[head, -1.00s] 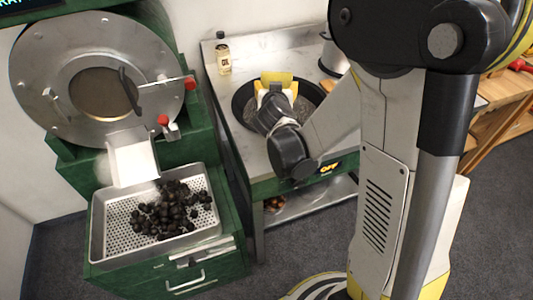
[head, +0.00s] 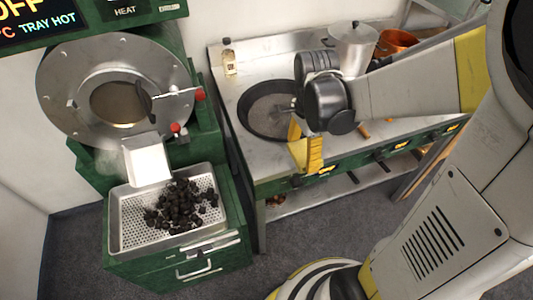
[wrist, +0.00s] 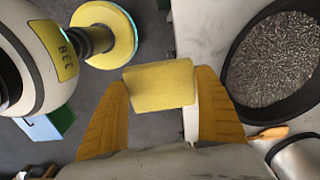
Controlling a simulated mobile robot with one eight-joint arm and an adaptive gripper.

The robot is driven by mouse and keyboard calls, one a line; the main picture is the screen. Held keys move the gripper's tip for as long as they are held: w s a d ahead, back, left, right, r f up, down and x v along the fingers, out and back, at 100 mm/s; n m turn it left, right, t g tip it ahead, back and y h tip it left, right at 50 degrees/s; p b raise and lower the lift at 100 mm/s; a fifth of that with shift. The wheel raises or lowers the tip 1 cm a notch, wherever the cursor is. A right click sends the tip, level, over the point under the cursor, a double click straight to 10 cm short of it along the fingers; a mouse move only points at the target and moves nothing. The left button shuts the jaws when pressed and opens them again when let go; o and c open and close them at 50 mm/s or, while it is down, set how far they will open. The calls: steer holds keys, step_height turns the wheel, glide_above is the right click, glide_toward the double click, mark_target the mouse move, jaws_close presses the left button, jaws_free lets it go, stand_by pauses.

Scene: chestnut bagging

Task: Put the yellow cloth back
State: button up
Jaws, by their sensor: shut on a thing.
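The yellow cloth (wrist: 160,85) shows in the wrist view as a flat, folded pad between the tips of my gripper (wrist: 165,105), which is shut on it. Both orange-yellow fingers flank it, one on each side. In the head view my gripper (head: 306,150) points down at the front edge of the steel counter, right of and nearer than the black pan. There the cloth (head: 315,153) is hard to tell apart from the yellow fingers. The cloth's place of rest cannot be made out.
The black pan (head: 268,110) lies on the steel counter (head: 228,98), with a bottle (head: 229,60) behind it. A perforated tray (head: 116,235) holds dark chestnuts below the roaster (head: 60,85).

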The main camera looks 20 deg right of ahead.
steer(key=b, duration=0.4)
glide_above(267, 163)
step_height(267, 163, down, 7)
steer(key=shift+r, duration=0.1)
step_height(267, 163, down, 4)
steer(key=shift+f+b, duration=0.1)
steer(key=shift+b, duration=1.1)
steer(key=shift+c, duration=0.4)
steer(key=o, duration=1.1)
steer(key=shift+c, duration=0.2)
steer(key=shift+r, duration=0.2)
